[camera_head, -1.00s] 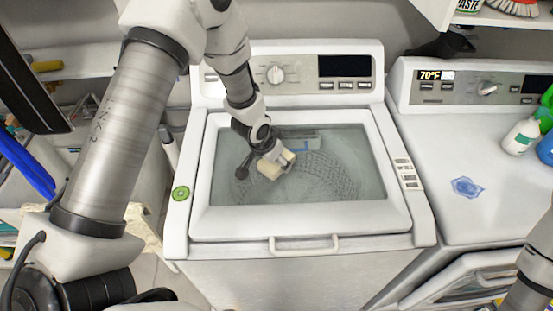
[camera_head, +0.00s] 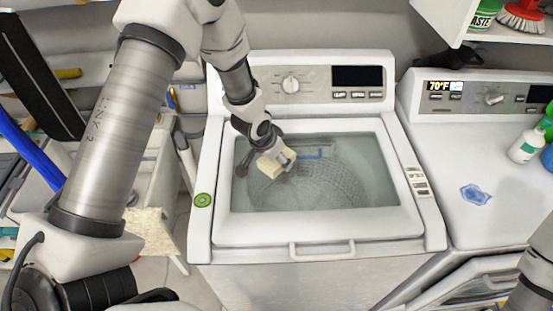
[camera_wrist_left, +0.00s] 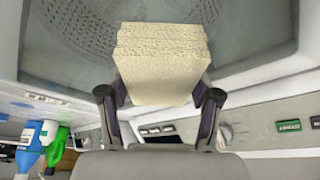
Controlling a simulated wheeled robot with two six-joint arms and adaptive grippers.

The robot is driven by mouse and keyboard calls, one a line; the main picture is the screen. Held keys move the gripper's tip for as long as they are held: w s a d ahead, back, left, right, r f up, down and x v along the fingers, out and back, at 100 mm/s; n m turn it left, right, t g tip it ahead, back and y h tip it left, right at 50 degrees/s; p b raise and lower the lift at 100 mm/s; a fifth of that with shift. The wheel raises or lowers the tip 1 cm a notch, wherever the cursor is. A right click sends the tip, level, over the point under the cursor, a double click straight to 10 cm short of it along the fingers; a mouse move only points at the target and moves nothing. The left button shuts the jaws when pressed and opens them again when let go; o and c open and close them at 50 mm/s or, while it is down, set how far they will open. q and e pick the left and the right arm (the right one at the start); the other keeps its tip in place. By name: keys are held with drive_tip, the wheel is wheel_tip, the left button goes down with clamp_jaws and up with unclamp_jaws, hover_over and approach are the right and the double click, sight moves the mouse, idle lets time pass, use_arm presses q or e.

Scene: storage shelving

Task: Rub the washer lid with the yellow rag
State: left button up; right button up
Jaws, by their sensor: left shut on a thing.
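The washer lid (camera_head: 310,226) is closed, with a white frame around a glass pane, a handle at its front edge and the drum visible through it. My left gripper (camera_head: 277,161) is over the left part of the glass, shut on a folded pale yellow rag (camera_head: 268,168). In the left wrist view the rag (camera_wrist_left: 160,62) fills the space between the fingers, with the lid glass (camera_wrist_left: 240,30) behind it. I cannot tell whether the rag touches the glass. Only a piece of my right arm shows at the lower right; its gripper is out of view.
The washer's control panel (camera_head: 320,84) rises behind the lid. A dryer (camera_head: 480,150) stands to the right with a blue cloth-like patch (camera_head: 475,194) and a white bottle (camera_head: 525,139) on top. A white shelf (camera_head: 440,22) overhangs at upper right. A sink (camera_head: 150,190) stands at left.

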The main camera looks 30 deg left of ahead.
use_arm(q)
drive_tip(key=r+p, duration=0.1)
drive_tip(key=r, duration=0.1)
drive_tip(key=shift+s+a+r+p, duration=0.1)
drive_tip(key=shift+a+r+p, duration=0.1)
drive_tip(key=shift+r+p, duration=0.15)
drive_tip(key=shift+r, duration=0.25)
drive_tip(key=shift+d, duration=0.1)
drive_tip(key=shift+f, duration=0.1)
